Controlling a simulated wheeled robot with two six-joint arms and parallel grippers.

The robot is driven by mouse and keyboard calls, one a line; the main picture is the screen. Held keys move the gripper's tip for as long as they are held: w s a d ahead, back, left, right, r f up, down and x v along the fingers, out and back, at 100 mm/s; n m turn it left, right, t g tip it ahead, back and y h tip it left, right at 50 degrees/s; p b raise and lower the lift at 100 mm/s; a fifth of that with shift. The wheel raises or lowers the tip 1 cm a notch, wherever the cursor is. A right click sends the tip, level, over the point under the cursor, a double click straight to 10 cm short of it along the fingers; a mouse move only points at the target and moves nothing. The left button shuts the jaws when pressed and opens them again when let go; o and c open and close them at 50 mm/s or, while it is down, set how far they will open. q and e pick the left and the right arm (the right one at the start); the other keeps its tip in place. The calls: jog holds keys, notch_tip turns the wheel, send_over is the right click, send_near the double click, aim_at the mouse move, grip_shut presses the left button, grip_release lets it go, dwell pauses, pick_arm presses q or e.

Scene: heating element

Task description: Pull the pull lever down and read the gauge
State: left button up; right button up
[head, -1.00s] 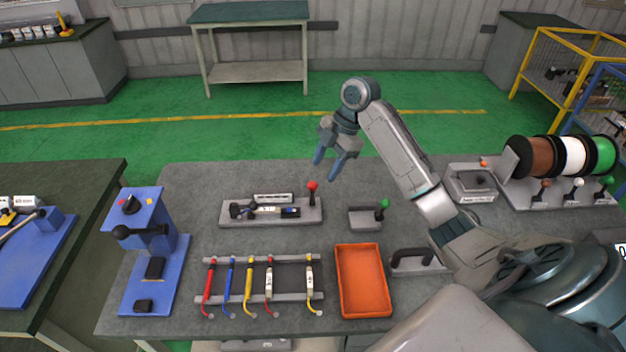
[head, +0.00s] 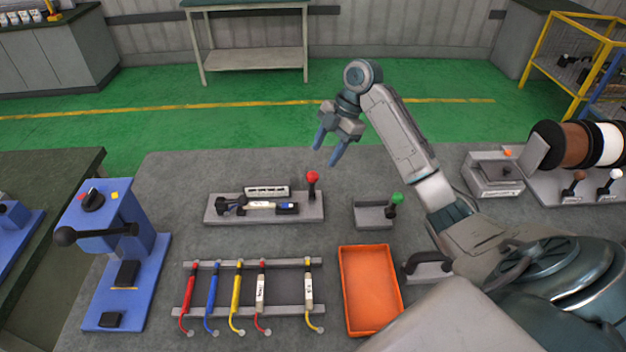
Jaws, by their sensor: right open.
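Several levers show, and I cannot tell for certain which is the pull lever. A red-knobbed lever (head: 313,180) stands upright at the right end of a grey fixture (head: 222,217) holding a small cylindrical part. A white marked strip (head: 267,192) stands behind that part; it may be the gauge, but its marks are too small to read. A blue press (head: 140,237) at the left has a black-knobbed lever (head: 95,234) lying roughly level. My right gripper (head: 328,147) is open and empty, above the table's far edge, beyond the red knob. My left gripper is out of view.
A green-knobbed lever (head: 396,202) stands on a small grey block. An orange tray (head: 370,290) is empty. A rack (head: 293,312) holds several coloured tools. Wire spools (head: 575,145) stand at the right. Bare tabletop separates the blue press and grey fixture.

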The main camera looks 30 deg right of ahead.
aim_at(313, 177)
jog(key=x, duration=0.3)
jog(key=shift+s+a+f, duration=0.15)
jog(key=shift+s+a, duration=0.05)
jog(key=shift+a, duration=0.1)
jog(key=p+x, duration=0.1)
jog(key=x, duration=0.4)
jog(key=shift+w+d, duration=0.15)
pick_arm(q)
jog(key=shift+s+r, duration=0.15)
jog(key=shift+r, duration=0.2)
pick_arm(e)
jog(key=shift+f, duration=0.3)
grip_shut()
